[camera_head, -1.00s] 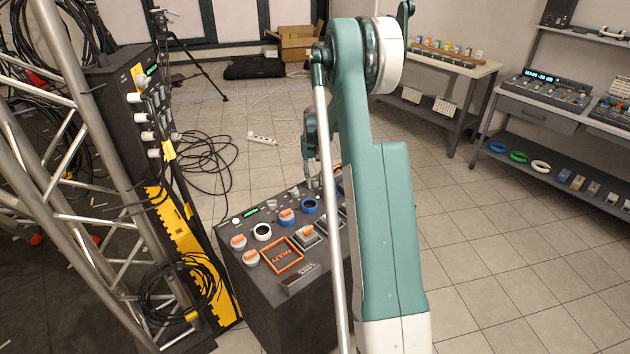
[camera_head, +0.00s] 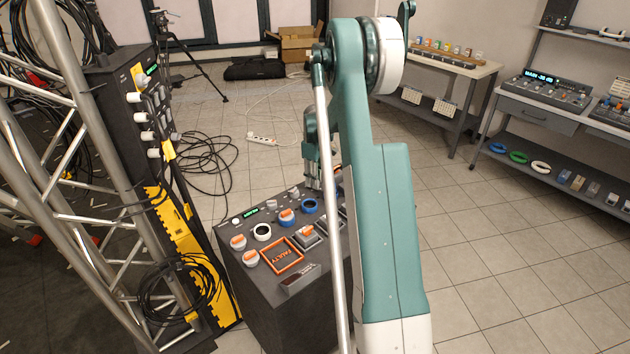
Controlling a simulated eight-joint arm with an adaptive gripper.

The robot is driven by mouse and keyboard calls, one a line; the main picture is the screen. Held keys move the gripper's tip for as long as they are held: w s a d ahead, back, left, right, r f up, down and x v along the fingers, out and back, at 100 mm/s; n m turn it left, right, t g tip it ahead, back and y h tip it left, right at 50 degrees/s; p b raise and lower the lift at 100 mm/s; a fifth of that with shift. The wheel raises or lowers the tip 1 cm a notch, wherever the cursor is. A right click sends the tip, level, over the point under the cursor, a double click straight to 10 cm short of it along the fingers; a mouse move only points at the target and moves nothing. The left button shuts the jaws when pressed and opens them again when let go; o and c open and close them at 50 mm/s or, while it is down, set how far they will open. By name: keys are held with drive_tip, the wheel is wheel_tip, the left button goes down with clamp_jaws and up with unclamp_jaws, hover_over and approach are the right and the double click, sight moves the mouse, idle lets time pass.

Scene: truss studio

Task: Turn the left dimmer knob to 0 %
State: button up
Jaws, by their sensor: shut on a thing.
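A dark grey console (camera_head: 235,275) stands left of my arm, with a row of small controls along its back edge. A green-lit display (camera_head: 250,212) is at the left of this row, with small pale knobs (camera_head: 271,204) and (camera_head: 294,192) to its right. My gripper (camera_head: 314,187) points down at the back of the console, right of these knobs. It is shut on what looks like a small knob, which the fingers hide. I cannot read the display or tell which dimmer this is.
A metal truss (camera_head: 70,120) stands at the left. My arm hides the console's right side.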

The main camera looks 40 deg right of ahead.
drive_tip(key=shift+n, duration=0.9)
drive_tip(key=o, duration=0.9)
drive_tip(key=shift+r, duration=0.1)
drive_tip(key=shift+r, duration=5.95)
